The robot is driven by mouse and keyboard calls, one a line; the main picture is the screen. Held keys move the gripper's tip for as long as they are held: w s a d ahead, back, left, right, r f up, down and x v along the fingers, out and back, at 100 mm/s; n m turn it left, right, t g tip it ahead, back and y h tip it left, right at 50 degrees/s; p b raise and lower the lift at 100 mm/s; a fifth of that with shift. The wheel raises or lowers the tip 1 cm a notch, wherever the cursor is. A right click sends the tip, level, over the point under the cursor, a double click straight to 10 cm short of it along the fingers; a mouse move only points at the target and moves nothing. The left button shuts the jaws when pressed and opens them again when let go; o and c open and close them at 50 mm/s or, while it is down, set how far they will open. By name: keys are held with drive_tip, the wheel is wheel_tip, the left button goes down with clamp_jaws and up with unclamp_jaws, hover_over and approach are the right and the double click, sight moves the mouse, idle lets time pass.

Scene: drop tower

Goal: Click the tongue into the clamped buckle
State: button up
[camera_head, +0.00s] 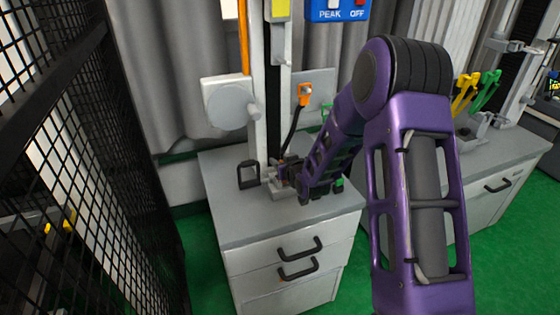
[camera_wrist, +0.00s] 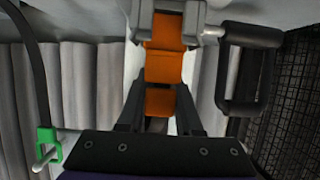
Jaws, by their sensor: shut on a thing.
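In the wrist view my gripper (camera_wrist: 159,90) has its two dark fingers closed on an orange piece (camera_wrist: 160,102), which I take to be the tongue. Ahead of the fingers, orange parts run in line up to the grey clamp (camera_wrist: 196,17). The orange part between the clamp's jaws (camera_wrist: 168,28) looks like the buckle. Tongue and buckle appear to meet or nearly meet; I cannot tell how far one is inside the other. In the head view the clamp (camera_head: 275,184) sits on the grey cabinet top, and my arm hides most of the gripper and the tongue.
A black rectangular loop (camera_wrist: 236,107) stands beside the clamp. An orange fitting (camera_head: 305,94) with a black cable hangs on the wall plate behind. A green clip (camera_wrist: 47,147) shows at lower left in the wrist view. A black mesh fence (camera_head: 70,130) stands left.

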drive_tip(key=shift+f, duration=0.15)
drive_tip(key=o, duration=1.1)
drive_tip(key=shift+c, duration=0.2)
drive_tip(key=p+v, duration=0.1)
drive_tip(key=v, duration=1.6)
drive_tip(key=shift+s, duration=0.25)
